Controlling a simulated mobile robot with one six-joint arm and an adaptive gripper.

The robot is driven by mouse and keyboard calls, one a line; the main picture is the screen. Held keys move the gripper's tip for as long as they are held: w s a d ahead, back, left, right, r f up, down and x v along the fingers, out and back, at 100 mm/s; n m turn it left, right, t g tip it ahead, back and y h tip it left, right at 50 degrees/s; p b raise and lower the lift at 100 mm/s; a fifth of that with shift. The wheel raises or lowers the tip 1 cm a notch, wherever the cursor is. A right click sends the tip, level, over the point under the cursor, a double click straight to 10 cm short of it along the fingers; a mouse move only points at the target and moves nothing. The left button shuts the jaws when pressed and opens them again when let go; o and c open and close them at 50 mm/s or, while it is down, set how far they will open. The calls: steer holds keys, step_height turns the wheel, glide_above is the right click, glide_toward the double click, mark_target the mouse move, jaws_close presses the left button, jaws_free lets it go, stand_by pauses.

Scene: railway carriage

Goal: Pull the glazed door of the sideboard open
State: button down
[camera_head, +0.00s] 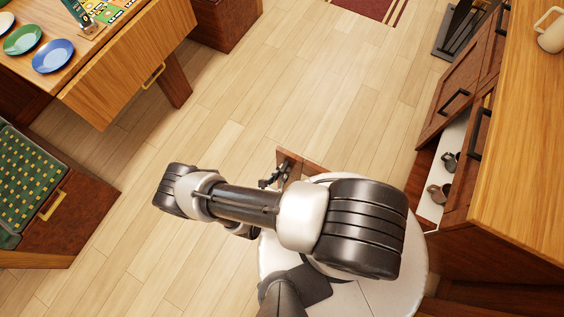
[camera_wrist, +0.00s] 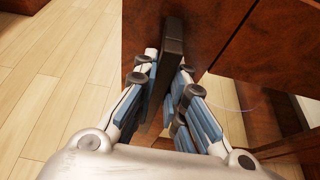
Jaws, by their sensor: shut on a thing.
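The sideboard (camera_head: 530,130) stands at the right of the head view, with an open compartment in its front. Its door (camera_head: 298,161) stands swung out from it; the top edge shows behind my arm, and the rest is hidden by my arm and body. In the wrist view the door's wooden frame (camera_wrist: 220,22) fills the upper middle, with an opening or pane below right; I cannot tell glass clearly. My gripper (camera_head: 272,178) is at the door's free edge. In the wrist view my gripper (camera_wrist: 167,95) is shut on the dark bar handle (camera_wrist: 173,45), a finger on each side.
Dark mugs (camera_head: 440,192) stand on the pale shelf inside the sideboard. A wooden front with a black handle (camera_head: 456,100) juts out farther along it. A table with plates (camera_head: 52,55) is upper left, a green-topped seat (camera_head: 40,185) left. The floor (camera_head: 240,110) between is clear.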

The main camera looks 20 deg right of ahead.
steer(key=c, duration=1.6)
jaws_free()
steer(key=v, duration=1.2)
